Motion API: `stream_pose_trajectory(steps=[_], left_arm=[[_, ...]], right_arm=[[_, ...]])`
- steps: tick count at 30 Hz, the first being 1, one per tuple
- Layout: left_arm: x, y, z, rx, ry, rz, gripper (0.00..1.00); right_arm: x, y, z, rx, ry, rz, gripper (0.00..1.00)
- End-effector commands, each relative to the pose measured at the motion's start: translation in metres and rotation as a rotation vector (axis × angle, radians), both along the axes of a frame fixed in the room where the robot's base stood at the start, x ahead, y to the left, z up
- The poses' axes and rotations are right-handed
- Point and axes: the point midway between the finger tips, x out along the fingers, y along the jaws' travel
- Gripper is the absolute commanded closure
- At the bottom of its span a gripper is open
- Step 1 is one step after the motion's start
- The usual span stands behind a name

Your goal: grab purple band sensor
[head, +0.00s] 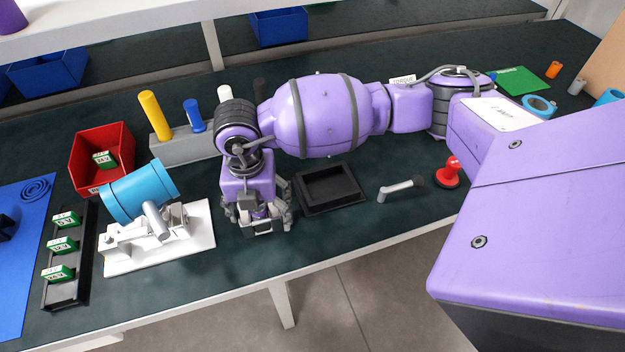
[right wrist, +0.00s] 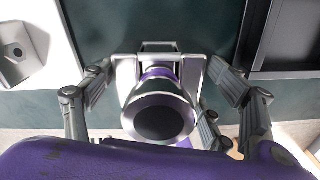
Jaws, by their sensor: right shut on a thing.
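The purple band sensor (right wrist: 158,112) shows in the right wrist view as a silver cylinder with a dark round end and a purple band, on a pale bracket-like body. My right gripper (right wrist: 160,85) is shut on it, with fingers on both sides. In the head view my right gripper (head: 263,218) points down near the bench's front edge, between the white fixture and the black tray. The gripper mostly hides the sensor there; a pale frame shows at the fingertips. I cannot tell whether the sensor touches the bench. My left gripper is not in view.
A white fixture (head: 190,240) with a blue cylinder (head: 138,190) stands left of the gripper. A black tray (head: 340,200) lies close on the right, then a grey handle-like part (head: 397,190) and a red button (head: 447,178). A grey block with posts (head: 180,150) stands behind.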

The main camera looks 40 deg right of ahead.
Motion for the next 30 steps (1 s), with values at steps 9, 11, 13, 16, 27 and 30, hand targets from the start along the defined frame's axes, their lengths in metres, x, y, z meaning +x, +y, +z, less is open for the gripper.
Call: stream_pose_trajectory(steps=[9,11,13,16,27,30], left_arm=[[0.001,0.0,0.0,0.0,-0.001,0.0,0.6],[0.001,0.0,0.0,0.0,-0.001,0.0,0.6],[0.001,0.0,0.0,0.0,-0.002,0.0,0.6],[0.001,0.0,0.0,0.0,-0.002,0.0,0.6],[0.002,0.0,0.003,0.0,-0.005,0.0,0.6],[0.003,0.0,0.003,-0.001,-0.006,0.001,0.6]], right_arm=[[0.004,0.001,0.003,0.003,-0.01,0.0,0.86],[0.004,0.001,0.003,0.003,-0.01,0.0,0.87],[0.004,0.001,0.003,0.002,-0.01,0.0,0.88],[0.004,0.001,0.004,0.002,-0.01,0.0,0.88],[0.004,0.001,0.035,0.003,-0.013,0.001,0.88],[-0.005,0.009,0.049,0.004,-0.012,0.005,0.89]])
